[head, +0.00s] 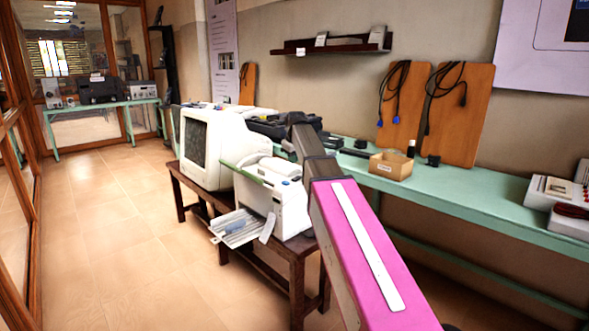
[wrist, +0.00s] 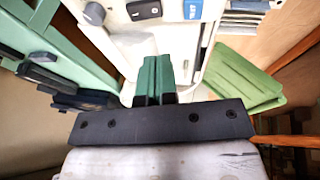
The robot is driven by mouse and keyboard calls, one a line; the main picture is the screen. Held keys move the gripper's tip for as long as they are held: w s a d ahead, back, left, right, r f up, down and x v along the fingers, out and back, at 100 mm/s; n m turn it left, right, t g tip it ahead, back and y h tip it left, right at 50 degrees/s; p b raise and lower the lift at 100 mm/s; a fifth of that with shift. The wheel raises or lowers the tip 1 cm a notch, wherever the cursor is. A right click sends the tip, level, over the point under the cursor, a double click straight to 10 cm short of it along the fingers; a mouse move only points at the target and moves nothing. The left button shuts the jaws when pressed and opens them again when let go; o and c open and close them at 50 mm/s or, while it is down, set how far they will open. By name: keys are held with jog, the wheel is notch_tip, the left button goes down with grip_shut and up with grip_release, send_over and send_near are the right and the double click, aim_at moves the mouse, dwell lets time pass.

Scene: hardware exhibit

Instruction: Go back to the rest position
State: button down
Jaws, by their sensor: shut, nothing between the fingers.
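My gripper (wrist: 154,78) shows in the wrist view as two green fingers side by side, shut with nothing between them. It is over the white printer, which fills the upper middle of that view. In the head view the white printer (head: 283,203) stands on a dark wooden table, with an open paper tray at its front. My arm, pink and dark grey, reaches from the lower right toward the printer. The gripper itself is hidden behind the arm in the head view.
An old white monitor (head: 203,150) stands left of the printer on the wooden table (head: 270,256). A long green bench (head: 470,205) runs along the wall, bearing a small cardboard box (head: 391,165) and wooden boards (head: 458,115). The tiled floor at the left is clear.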

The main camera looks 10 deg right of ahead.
jog(key=s+v, duration=0.1)
jog(key=v, duration=0.4)
jog(key=s+d+f+m+g, duration=0.15)
jog(key=s+f, duration=0.45)
jog(key=f, duration=0.6)
jog(key=s+d+f+m, duration=0.15)
jog(key=s+f, duration=0.45)
jog(key=f, duration=0.6)
jog(key=s+d+f+m+g, duration=0.1)
jog(key=s+f+m, duration=0.3)
jog(key=s+f, duration=1.3)
jog(key=shift+s+d+f+m+g, duration=0.25)
jog(key=shift+s+m+g, duration=0.15)
jog(key=shift+s+g, duration=0.45)
